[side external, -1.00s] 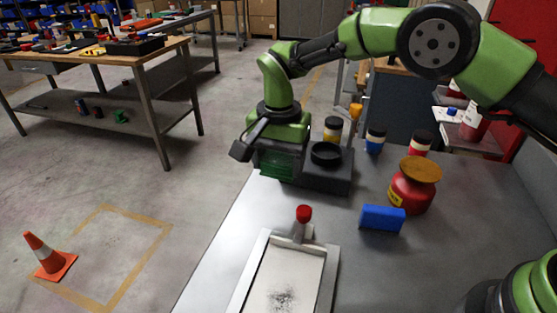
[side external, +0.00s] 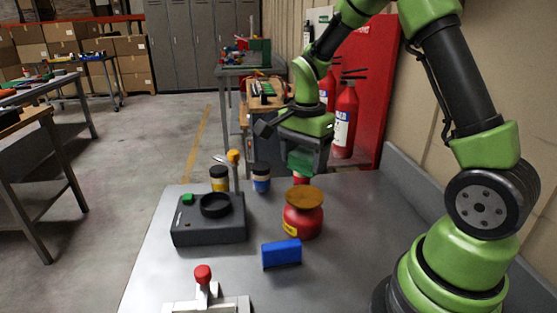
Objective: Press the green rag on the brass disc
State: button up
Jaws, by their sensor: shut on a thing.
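My gripper (side external: 303,154) is shut on the green rag (side external: 299,163), which shows as a dark green block below the green wrist. The brass disc (side external: 304,196) lies flat on top of a round red pot (side external: 302,220) with a yellow label. In the picture the rag is just above the disc's far edge, with a gap between them. I cannot tell from this one view whether the rag is over the disc or behind it.
A dark box (side external: 208,230) with a black ring and green button stands left of the pot. A blue block (side external: 281,254) lies in front. A red-knobbed fixture (side external: 203,276) is at the front.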

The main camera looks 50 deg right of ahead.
aim_at(302, 198)
jog(key=shift+f, duration=2.85)
jog(key=shift+f, duration=1.1)
jog(key=shift+r, duration=3.55)
